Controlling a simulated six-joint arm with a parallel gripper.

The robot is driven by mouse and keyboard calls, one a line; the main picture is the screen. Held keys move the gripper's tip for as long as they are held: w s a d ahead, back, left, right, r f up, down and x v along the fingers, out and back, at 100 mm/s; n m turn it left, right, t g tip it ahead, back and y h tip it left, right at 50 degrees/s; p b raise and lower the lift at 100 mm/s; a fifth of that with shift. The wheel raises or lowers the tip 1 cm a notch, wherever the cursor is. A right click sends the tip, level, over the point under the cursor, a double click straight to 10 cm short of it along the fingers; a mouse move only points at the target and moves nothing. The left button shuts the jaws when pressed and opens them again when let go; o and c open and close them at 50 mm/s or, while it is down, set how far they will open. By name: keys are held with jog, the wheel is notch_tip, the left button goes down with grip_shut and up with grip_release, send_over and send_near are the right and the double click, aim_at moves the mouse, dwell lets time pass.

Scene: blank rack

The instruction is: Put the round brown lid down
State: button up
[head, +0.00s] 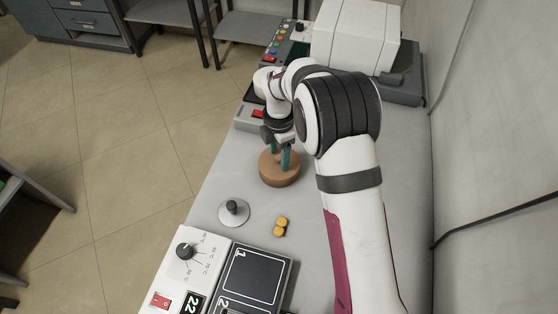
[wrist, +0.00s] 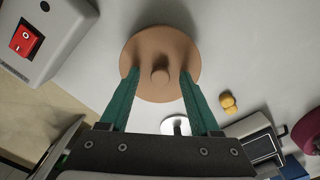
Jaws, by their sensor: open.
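The round brown lid (head: 279,177) is in the head view on the grey table, below my gripper (head: 285,158). In the wrist view the lid (wrist: 160,48) shows as a full disc with a round knob (wrist: 160,75) at its centre. The green fingers of my gripper (wrist: 158,78) are spread apart, one on each side of the knob, with a gap to it. Whether the lid rests on something below it is hidden.
A white round lid (head: 234,211) with a dark knob and a yellow object (head: 281,226) lie nearer the front. A control box (head: 190,262) and dark numbered plates (head: 255,275) stand at the front. A device with a red switch (wrist: 27,38) is close beside the brown lid.

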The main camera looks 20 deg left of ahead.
grip_shut()
dwell(0.3)
